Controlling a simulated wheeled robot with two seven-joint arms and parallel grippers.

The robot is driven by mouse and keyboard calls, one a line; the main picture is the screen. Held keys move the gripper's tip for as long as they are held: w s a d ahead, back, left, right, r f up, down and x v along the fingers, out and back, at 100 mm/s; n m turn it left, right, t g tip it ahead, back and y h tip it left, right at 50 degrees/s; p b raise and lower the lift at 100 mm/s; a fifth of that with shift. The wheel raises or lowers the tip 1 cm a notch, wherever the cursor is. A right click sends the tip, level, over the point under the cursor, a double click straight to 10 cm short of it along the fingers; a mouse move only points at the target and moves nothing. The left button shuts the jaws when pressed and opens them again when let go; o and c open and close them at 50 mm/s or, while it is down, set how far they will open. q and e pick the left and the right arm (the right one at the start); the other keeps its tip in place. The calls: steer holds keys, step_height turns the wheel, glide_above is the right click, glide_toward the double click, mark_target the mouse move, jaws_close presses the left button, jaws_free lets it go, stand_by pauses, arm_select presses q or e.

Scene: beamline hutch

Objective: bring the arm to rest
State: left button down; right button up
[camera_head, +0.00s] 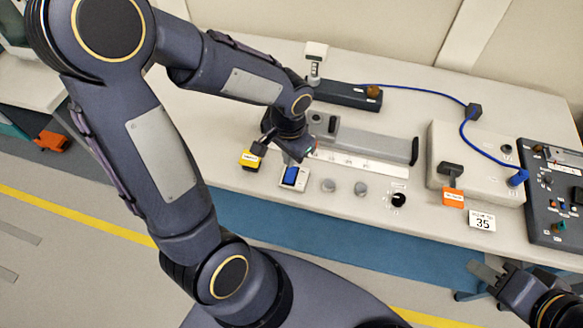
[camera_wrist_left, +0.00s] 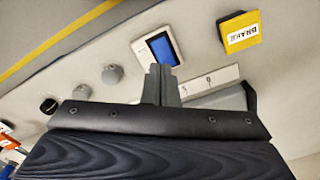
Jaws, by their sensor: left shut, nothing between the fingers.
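My left arm reaches in from the left of the head view and bends over the table (camera_head: 400,195). My left gripper (camera_head: 303,157) points down above the bench, near a small device with a blue screen (camera_head: 294,177). In the left wrist view its fingers (camera_wrist_left: 160,75) are together with nothing between them. The screen device (camera_wrist_left: 158,47) and a yellow block marked BRAKE (camera_wrist_left: 240,32) lie beyond the fingertips there. My right gripper (camera_head: 480,278) is at the lower right of the head view, off the table's front edge; its opening is unclear.
A grey slide unit (camera_head: 365,140), two grey knobs (camera_head: 344,187) and a black knob (camera_head: 398,200) are close to my left gripper. A box with an orange-tagged switch (camera_head: 452,185), a blue cable (camera_head: 425,93) and a dark panel (camera_head: 545,205) are to the right.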

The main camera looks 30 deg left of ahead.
arm_select(q)
steer(key=s+d+r+n+t+h, duration=0.1)
steer(key=s+r+n+t+h, duration=0.2)
steer(key=s+r, duration=0.8)
steer(key=r+n+t, duration=0.1)
steer(key=n+t, duration=0.1)
steer(key=shift+s+r+t+h, duration=0.15)
steer(key=shift+s+t+h, duration=0.15)
steer(key=shift+s+h, duration=0.1)
